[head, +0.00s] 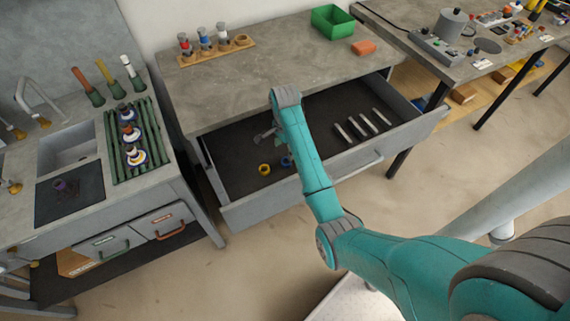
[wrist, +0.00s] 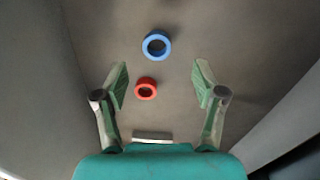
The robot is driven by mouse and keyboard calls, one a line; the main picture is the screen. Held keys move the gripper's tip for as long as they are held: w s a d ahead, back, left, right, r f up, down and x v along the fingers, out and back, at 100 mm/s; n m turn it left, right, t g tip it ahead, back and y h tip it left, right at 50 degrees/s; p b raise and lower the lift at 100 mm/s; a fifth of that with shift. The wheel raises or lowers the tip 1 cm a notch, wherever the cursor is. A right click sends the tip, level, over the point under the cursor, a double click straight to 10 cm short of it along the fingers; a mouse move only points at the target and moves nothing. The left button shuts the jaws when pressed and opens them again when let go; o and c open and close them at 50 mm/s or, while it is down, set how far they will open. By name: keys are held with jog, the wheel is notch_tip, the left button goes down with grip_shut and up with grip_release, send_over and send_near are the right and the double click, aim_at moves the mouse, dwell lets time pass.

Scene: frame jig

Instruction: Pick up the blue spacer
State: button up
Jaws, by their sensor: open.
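The blue spacer (wrist: 145,47) is a ring lying flat on the dark drawer floor. In the wrist view it lies beyond my fingertips, near the middle line. In the head view a bit of blue (head: 286,161) shows beside my arm, partly hidden. My gripper (wrist: 161,82) is open and empty, its two fingers spread wide above the drawer floor. A smaller red ring (wrist: 146,80) lies between the fingertips in the wrist view, nearer to my gripper than the blue one. In the head view my arm covers much of the gripper.
The open drawer (head: 230,216) has walls around the work area. A yellow ring (head: 264,174) lies near its front left. Several metal bars (head: 360,126) lie at the right. The worktop (head: 215,85) overhangs the drawer's back. Bare drawer floor surrounds the rings.

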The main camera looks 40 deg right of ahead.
aim_at(286, 161)
jog(key=shift+s+d+f, duration=0.1)
jog(key=shift+s+f, duration=0.05)
jog(key=shift+f, duration=1.6)
jog(key=shift+s+d+f, duration=0.1)
jog(key=shift+f, duration=1.65)
jog(key=c, duration=1.1)
